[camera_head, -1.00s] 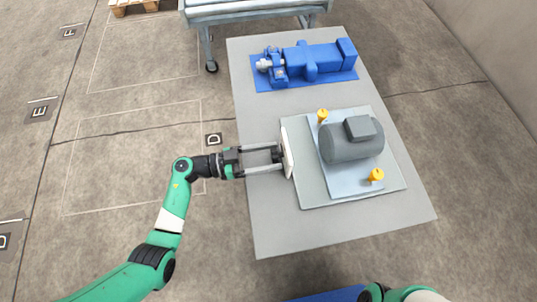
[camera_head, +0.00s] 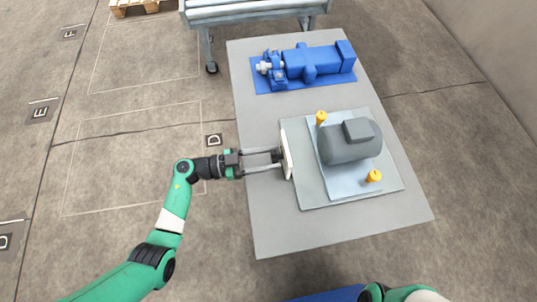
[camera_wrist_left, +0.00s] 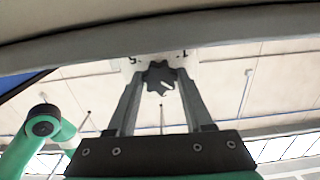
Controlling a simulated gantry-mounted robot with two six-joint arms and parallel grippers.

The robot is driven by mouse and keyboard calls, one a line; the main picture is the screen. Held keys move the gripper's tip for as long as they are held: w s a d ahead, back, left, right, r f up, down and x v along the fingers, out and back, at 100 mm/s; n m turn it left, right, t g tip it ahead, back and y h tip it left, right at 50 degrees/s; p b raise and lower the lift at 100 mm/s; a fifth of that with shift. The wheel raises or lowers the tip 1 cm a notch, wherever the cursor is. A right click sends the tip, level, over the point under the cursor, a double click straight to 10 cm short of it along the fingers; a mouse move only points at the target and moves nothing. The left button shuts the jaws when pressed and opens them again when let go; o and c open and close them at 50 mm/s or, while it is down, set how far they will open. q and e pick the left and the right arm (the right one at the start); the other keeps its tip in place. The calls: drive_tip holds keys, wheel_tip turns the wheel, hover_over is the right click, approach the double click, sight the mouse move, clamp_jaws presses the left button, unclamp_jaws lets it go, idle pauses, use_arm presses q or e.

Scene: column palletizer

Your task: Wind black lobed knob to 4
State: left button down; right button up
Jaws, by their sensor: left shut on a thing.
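The black lobed knob (camera_wrist_left: 159,76) sits on the face of a pale panel (camera_wrist_left: 215,70) in the left wrist view, with small dark marks around it. My left gripper (camera_wrist_left: 160,80) has one finger on each side of the knob and is shut on it. In the head view the left gripper (camera_head: 279,160) reaches in from the left to the upright white panel (camera_head: 287,155) at the left edge of the grey base plate. There the knob (camera_head: 277,155) shows only as a small dark patch between the fingers. The number it points to cannot be read.
A grey motor (camera_head: 348,142) stands on the plate behind the panel, with yellow posts (camera_head: 321,118) beside it. A blue pump unit (camera_head: 310,62) lies further back. The front of the grey mat (camera_head: 300,230) is clear. A roller conveyor (camera_head: 255,10) stands at the back.

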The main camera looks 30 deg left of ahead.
use_arm(q)
drive_tip(key=shift+m+p, duration=0.3)
drive_tip(key=shift+m, duration=0.6)
drive_tip(key=m, duration=0.2)
drive_tip(key=shift+m+p, duration=0.3)
drive_tip(key=m, duration=0.5)
drive_tip(key=shift+f, duration=0.1)
drive_tip(key=m+b, duration=0.1)
drive_tip(key=m, duration=0.5)
drive_tip(key=m+b, duration=0.1)
drive_tip(key=m, duration=0.2)
drive_tip(key=shift+f, duration=0.1)
drive_tip(key=shift+m+b, duration=0.55)
drive_tip(key=shift+m, duration=1.05)
drive_tip(key=shift+c, duration=1.5)
unclamp_jaws()
